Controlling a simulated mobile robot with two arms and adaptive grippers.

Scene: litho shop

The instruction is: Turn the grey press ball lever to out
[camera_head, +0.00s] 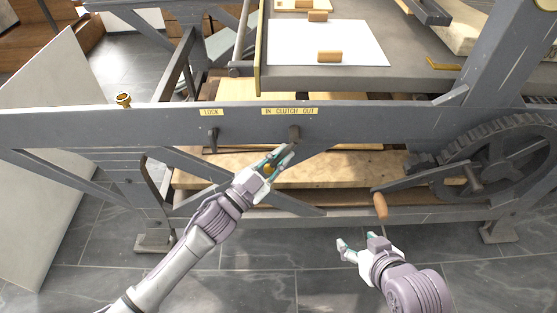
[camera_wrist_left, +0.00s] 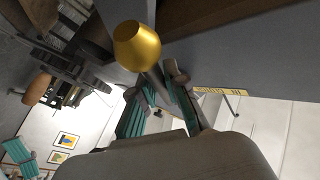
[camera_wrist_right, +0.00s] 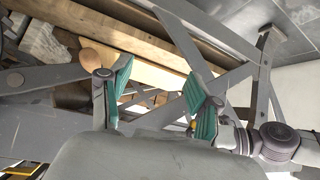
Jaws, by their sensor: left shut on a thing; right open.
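The grey press carries a plate reading IN CLUTCH OUT (camera_head: 289,111) on its front rail. The ball lever's dark pivot (camera_head: 294,133) is just under the plate. Its brass ball (camera_head: 268,168) shows down and left of the pivot, partly covered by my gripper. My left gripper (camera_head: 280,157) is shut on this lever. In the left wrist view the brass ball (camera_wrist_left: 137,45) is large and its rod runs between the fingers (camera_wrist_left: 155,85). My right gripper (camera_head: 356,243) is open and empty, low in front of the press; it also shows in the right wrist view (camera_wrist_right: 157,78).
A LOCK plate (camera_head: 211,112) with a dark handle (camera_head: 213,136) is left of the clutch. A brass knob (camera_head: 124,99) stands at the rail's left. A wooden-handled crank (camera_head: 380,205) and large gear (camera_head: 500,160) are at right. The floor in front is clear.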

